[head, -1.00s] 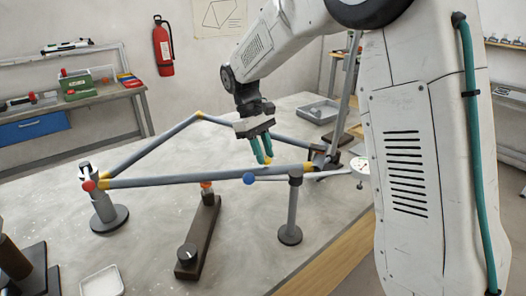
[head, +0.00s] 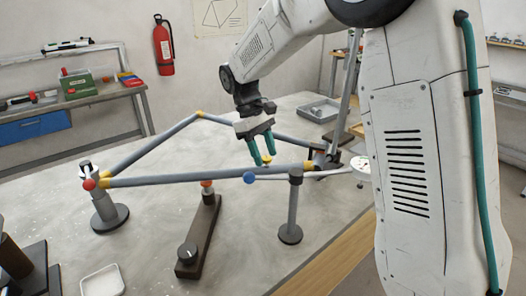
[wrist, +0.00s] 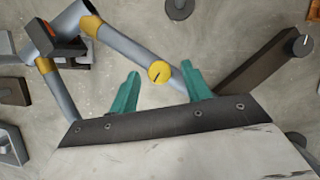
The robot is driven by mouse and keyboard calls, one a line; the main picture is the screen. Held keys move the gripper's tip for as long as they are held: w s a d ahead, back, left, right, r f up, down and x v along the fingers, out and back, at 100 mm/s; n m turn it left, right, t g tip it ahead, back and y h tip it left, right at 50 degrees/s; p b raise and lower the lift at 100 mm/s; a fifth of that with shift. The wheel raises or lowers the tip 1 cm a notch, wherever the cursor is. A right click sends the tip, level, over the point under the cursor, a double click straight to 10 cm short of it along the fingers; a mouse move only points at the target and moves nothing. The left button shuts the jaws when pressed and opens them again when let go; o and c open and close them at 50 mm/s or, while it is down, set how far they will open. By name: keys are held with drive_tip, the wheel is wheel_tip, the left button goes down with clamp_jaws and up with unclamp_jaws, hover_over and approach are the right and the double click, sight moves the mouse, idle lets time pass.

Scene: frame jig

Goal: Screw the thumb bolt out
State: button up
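A round yellow knob with a dark line across its top, which looks like the thumb bolt (wrist: 159,72), shows in the wrist view beside the grey frame tube. In the head view a small yellow patch of it (head: 266,158) shows between the fingertips. My gripper (head: 265,160) is above the frame's near tube, pointing down. Its two teal fingers are apart, one on each side of the knob in the wrist view (wrist: 160,70), with gaps on both sides. The grey bike frame (head: 205,178) with yellow joints rests on stands. The bolt's shank is hidden.
A brown bar with a black knob (head: 187,251) lies in front of the frame. A post (head: 292,215) and a round-based stand (head: 108,213) support the near tube. A grey tray (head: 319,110) is at the back, a white dish (head: 102,281) at front left.

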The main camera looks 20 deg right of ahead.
drive_tip(key=v, duration=0.7)
drive_tip(key=shift+w+r, duration=0.15)
drive_tip(key=shift+r, duration=0.2)
drive_tip(key=shift+a, duration=0.1)
drive_tip(key=r+m+t+y, duration=0.2)
drive_tip(key=m+t, duration=0.1)
drive_tip(key=m, duration=0.3)
hover_over(266, 158)
drive_tip(key=f+m, duration=0.1)
drive_tip(key=m, duration=0.1)
drive_tip(key=shift+f+m+t, duration=0.4)
wheel_tip(266, 158, down, 7)
drive_tip(key=shift+f, duration=0.2)
